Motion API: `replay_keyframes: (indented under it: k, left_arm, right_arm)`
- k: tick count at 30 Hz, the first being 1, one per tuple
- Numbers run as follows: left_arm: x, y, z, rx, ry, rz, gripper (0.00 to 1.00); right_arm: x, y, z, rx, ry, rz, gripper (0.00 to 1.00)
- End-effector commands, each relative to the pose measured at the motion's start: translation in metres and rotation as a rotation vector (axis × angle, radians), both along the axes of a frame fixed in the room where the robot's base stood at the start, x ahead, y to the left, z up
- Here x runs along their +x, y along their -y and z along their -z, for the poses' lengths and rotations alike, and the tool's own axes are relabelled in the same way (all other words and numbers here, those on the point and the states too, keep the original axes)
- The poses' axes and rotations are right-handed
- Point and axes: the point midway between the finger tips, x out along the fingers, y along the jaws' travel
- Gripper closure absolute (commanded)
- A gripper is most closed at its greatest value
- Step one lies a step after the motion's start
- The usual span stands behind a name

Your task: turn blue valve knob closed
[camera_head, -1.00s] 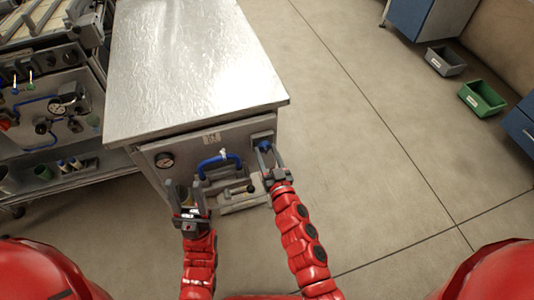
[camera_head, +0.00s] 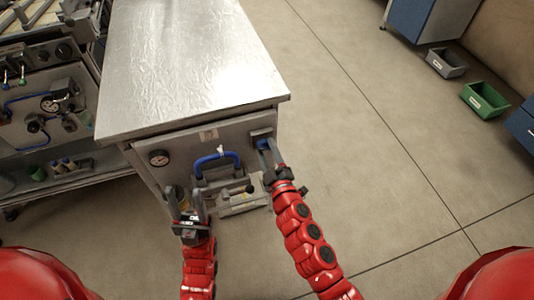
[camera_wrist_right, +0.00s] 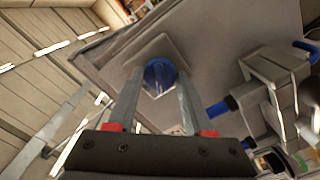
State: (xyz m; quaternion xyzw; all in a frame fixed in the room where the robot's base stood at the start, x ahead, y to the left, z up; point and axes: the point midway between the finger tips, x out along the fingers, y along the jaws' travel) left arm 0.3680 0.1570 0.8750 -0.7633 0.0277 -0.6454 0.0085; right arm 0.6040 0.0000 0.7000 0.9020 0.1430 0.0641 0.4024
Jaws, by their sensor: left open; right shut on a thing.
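The blue valve knob (camera_head: 263,143) sits on a square plate at the right end of the cabinet's front panel. In the right wrist view the knob (camera_wrist_right: 160,75) lies between the two fingertips. My right gripper (camera_head: 267,150) is shut on the knob, its fingers at either side of it. My left gripper (camera_head: 180,196) is open in front of the panel's lower left, beside a yellowish part that it partly hides. I cannot see it holding anything.
The metal cabinet top (camera_head: 190,65) is bare. A rack with gauges stands at left. The floor at right is open, with grey and green bins far off.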

Motion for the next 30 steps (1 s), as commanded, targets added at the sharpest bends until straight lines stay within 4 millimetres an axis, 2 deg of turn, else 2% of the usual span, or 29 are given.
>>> replay_keyframes:
  k: [3, 15, 30]
  left_arm:
    - [0.0, 0.0, 0.008, 0.0, 0.0, 0.0, 0.5]
    - [0.0, 0.0, 0.02, 0.0, 0.0, 0.0, 0.5]
    - [0.0, 0.0, 0.024, 0.0, 0.0, 0.0, 0.5]
  right_arm:
    - [-0.001, -0.001, 0.004, -0.105, 0.03, -0.002, 1.0]
    - [-0.001, -0.001, 0.002, -0.394, 0.129, -0.003, 1.0]
    - [0.0, 0.0, 0.001, -0.522, 0.169, 0.0, 1.0]
